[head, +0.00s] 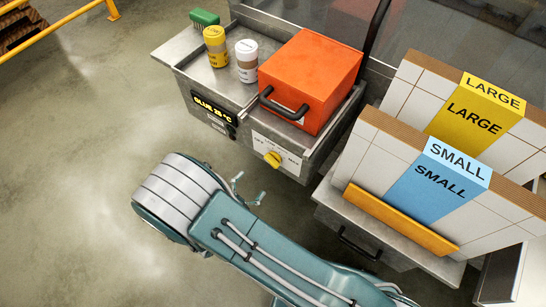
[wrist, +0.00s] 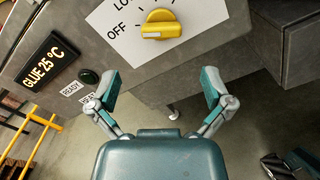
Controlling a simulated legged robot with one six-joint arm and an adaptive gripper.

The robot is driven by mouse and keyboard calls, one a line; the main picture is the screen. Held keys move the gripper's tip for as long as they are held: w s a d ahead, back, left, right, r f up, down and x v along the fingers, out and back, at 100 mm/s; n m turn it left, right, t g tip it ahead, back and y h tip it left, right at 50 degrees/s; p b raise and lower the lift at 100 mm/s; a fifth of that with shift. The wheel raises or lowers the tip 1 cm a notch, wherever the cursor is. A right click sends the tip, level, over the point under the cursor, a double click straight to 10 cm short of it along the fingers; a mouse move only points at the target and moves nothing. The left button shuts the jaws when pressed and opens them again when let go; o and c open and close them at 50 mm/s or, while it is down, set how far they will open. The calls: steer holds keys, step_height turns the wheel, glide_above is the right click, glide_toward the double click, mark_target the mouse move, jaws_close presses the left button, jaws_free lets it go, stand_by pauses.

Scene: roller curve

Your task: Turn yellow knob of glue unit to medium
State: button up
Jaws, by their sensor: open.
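The yellow knob (head: 272,159) sits on a white dial plate on the front of the grey glue unit (head: 232,88). LO shows above OFF; the rest of the scale is cut off by the top edge. My gripper (head: 250,188) is open and empty in front of the unit. In the wrist view its two fingers (wrist: 160,85) are spread wide, below the knob and apart from it.
An orange box (head: 310,78) with a black handle, two cylinders and a green brush stand on the unit. SMALL and LARGE boxes (head: 440,190) stand right.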

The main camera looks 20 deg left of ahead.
mark_target(270, 163)
steer(key=x, duration=0.7)
steer(key=shift+w+d, duration=0.25)
steer(key=shift+d, duration=0.1)
steer(key=shift+w, duration=0.65)
steer(key=c, duration=1)
